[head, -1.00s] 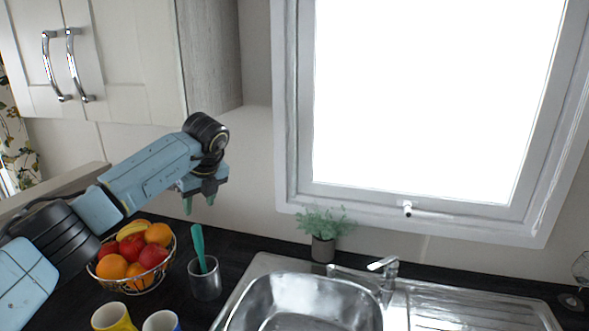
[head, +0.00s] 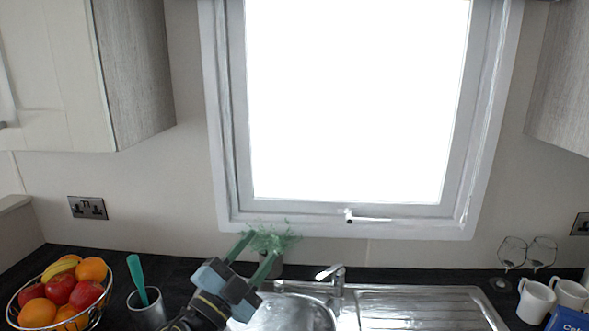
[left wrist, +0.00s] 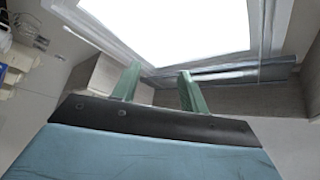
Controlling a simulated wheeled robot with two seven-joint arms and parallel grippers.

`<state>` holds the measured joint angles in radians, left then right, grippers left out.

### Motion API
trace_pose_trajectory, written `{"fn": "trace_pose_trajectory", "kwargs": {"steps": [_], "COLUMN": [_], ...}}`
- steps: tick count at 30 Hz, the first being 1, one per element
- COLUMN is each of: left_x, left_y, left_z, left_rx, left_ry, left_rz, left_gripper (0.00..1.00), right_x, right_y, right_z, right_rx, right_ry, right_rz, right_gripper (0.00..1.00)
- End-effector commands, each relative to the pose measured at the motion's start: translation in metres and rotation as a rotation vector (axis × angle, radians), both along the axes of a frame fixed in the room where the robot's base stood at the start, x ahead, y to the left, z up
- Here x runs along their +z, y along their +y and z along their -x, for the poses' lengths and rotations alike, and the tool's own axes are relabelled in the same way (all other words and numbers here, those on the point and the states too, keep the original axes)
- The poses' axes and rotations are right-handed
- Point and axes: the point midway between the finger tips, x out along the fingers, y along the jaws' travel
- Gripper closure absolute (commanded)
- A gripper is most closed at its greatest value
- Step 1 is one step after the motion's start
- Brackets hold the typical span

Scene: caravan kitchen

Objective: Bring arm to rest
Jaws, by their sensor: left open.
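My left gripper (head: 256,255) is in the lower middle of the head view, in front of the sink. Its two green fingers are spread apart with nothing between them, and they overlap the potted plant behind. In the left wrist view the same open fingers (left wrist: 157,88) point towards the bright window (left wrist: 180,35), with empty space between them. My right gripper is not in view.
A fruit bowl (head: 18,312) and a metal cup (head: 146,308) holding a green-handled utensil (head: 137,279) stand at left. A sink with a tap (head: 333,272) is in the middle. White mugs (head: 535,300) and upturned glasses (head: 512,252) stand at right. Cupboards hang on both sides.

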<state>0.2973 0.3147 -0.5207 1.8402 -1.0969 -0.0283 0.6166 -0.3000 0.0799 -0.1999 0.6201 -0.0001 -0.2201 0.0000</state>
Motion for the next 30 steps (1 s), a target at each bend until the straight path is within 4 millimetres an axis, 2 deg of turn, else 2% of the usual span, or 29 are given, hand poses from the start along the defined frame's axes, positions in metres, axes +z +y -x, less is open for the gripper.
{"fn": "trace_pose_trajectory", "kwargs": {"steps": [1, 5, 7, 11, 12, 15, 18, 22, 27, 29, 30], "left_x": [-0.011, -0.052, -0.083, -0.148, -0.166, -0.200, -0.222, -0.240, -0.251, -0.253, -0.265], "left_y": [0.021, 0.076, 0.103, 0.139, 0.146, 0.155, 0.157, 0.155, 0.150, 0.148, 0.148], "left_z": [0.006, 0.023, 0.041, 0.092, 0.112, 0.157, 0.197, 0.244, 0.300, 0.319, 0.314], "left_rx": [0.093, 0.336, 0.457, 0.642, 0.684, 0.751, 0.783, 0.795, 0.781, 0.771, 0.772], "left_ry": [0.073, 0.302, 0.455, 0.779, 0.881, 1.099, 1.274, 1.464, 1.680, 1.751, 1.752], "left_rz": [0.092, 0.272, 0.338, 0.407, 0.414, 0.412, 0.393, 0.361, 0.308, 0.289, 0.285], "left_gripper": [0.56, 0.56, 0.56, 0.56, 0.56, 0.56, 0.56, 0.56, 0.56, 0.56, 0.56], "right_x": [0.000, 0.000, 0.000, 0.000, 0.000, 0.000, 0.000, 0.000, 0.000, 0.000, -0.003], "right_y": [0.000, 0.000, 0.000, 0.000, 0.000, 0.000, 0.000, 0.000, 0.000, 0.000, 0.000], "right_z": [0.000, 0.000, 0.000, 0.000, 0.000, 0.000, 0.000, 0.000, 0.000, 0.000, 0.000], "right_rx": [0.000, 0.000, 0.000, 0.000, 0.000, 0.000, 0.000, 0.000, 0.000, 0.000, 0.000], "right_ry": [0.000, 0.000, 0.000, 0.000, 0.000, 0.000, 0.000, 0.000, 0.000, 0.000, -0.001], "right_rz": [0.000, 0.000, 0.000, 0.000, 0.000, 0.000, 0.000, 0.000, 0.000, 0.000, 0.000], "right_gripper": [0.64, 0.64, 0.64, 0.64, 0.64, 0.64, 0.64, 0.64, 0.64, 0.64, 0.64]}}
